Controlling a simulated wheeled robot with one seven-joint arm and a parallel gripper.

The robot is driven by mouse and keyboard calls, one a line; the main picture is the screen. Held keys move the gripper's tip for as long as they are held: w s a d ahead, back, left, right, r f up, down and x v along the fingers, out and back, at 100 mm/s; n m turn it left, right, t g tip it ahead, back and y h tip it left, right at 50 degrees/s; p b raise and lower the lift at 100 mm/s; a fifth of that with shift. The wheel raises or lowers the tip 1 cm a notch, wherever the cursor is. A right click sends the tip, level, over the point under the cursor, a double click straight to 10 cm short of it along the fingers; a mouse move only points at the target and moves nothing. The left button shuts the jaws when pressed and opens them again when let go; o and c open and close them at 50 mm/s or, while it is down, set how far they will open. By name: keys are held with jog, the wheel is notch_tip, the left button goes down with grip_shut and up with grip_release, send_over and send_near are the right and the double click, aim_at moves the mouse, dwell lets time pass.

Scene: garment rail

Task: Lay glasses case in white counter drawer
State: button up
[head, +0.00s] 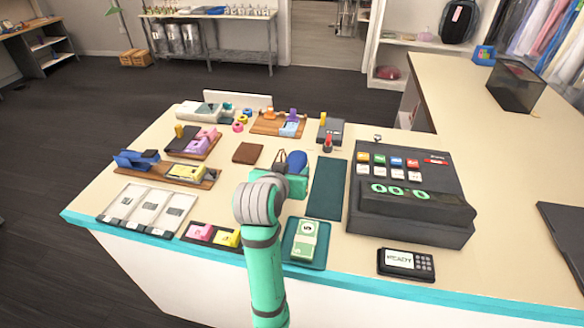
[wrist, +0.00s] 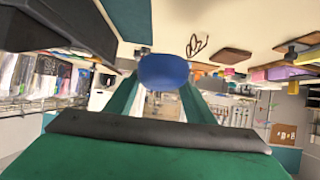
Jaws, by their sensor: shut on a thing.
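The blue glasses case (head: 297,161) is at my gripper (head: 291,172), over the middle of the counter. In the wrist view the case (wrist: 163,71) sits between the tips of the green fingers, and my gripper (wrist: 163,88) is shut on it. My wrist and forearm hide part of the counter in the head view. A white panel (head: 237,100) stands up at the counter's far edge. I cannot tell whether it belongs to the white drawer, and no drawer inside is visible.
A cash register (head: 410,190) and card reader (head: 406,264) stand at right. A dark green mat (head: 327,188) lies beside my gripper. Staplers, wooden trays and a white compartment tray (head: 148,210) crowd the left. Thin-framed glasses (wrist: 196,45) lie near the case.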

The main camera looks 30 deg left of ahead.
aim_at(294, 164)
jog(key=x, duration=0.5)
jog(key=a+x, duration=0.1)
jog(key=x, duration=0.1)
jog(key=shift+w, duration=0.1)
jog(key=w+f, duration=0.1)
jog(key=f, duration=0.1)
jog(key=w+f, duration=0.2)
jog(key=w+a+f, duration=0.1)
jog(key=w+f, duration=0.1)
jog(key=shift+w+a+f, duration=0.1)
jog(key=shift+w+f, duration=0.05)
jog(key=shift+f, duration=1.35)
jog(key=shift+f, duration=0.1)
jog(key=o, duration=1.2)
